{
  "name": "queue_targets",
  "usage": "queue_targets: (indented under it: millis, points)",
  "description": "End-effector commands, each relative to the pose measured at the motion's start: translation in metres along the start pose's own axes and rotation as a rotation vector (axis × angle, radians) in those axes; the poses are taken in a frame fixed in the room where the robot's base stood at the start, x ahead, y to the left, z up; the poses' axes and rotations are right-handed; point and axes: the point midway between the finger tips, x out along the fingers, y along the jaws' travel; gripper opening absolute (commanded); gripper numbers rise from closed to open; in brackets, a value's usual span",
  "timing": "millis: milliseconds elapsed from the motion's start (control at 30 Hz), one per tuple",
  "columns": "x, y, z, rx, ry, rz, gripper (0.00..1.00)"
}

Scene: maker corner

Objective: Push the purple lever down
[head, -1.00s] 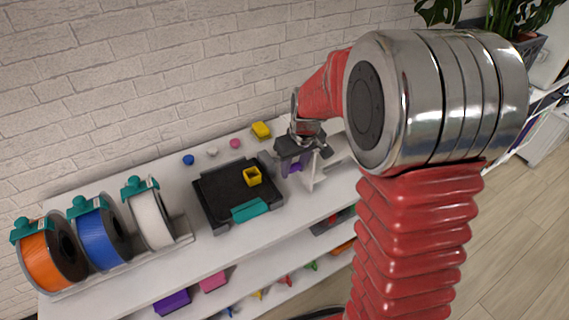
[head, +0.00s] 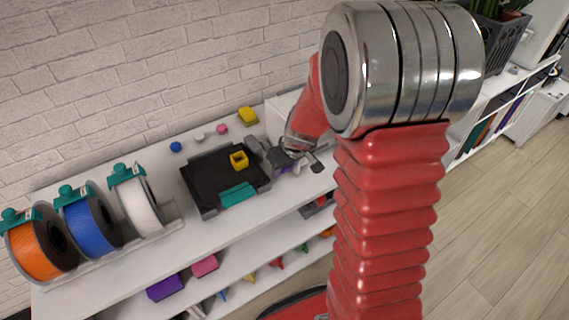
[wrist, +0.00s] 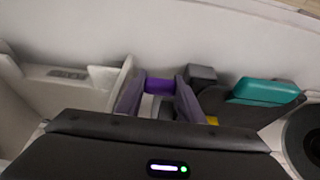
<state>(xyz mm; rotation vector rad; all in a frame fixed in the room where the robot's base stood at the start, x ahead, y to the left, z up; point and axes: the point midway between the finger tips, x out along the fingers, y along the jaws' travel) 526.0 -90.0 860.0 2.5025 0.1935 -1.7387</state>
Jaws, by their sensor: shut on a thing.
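The purple lever (wrist: 158,85) shows in the wrist view as a short purple bar between the two dark fingers of my gripper (wrist: 159,97). My gripper is shut on it, one finger at each end of the bar. In the head view my gripper (head: 290,158) is low over the white shelf top, just right of the black tray-like machine. A small purple part of the lever (head: 284,169) shows below the gripper there. The gripper and arm hide most of the lever and its mount.
The black machine (head: 205,186) bears a yellow cube (head: 239,160) and has a teal front piece (head: 238,194). Orange, blue and white spools stand at the left. Small coloured pieces and a yellow block (head: 247,115) lie behind, near the brick wall.

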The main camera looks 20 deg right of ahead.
Motion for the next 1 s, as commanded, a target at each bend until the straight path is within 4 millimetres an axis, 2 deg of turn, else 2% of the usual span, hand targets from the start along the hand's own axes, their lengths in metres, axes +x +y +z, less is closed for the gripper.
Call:
queue_targets:
  millis: [467,500,600,1000]
  points:
    - [0.0045,0.0015,0.0030,0.001,-0.003,0.002,0.00]
    - [0.0045,0.0016,0.0030,0.001,-0.003,0.002,0.36]
    - [0.0043,0.0014,0.0028,0.002,-0.003,0.001,0.42]
    - [-0.0027,0.0010,0.0010,0.002,0.001,0.000,0.42]
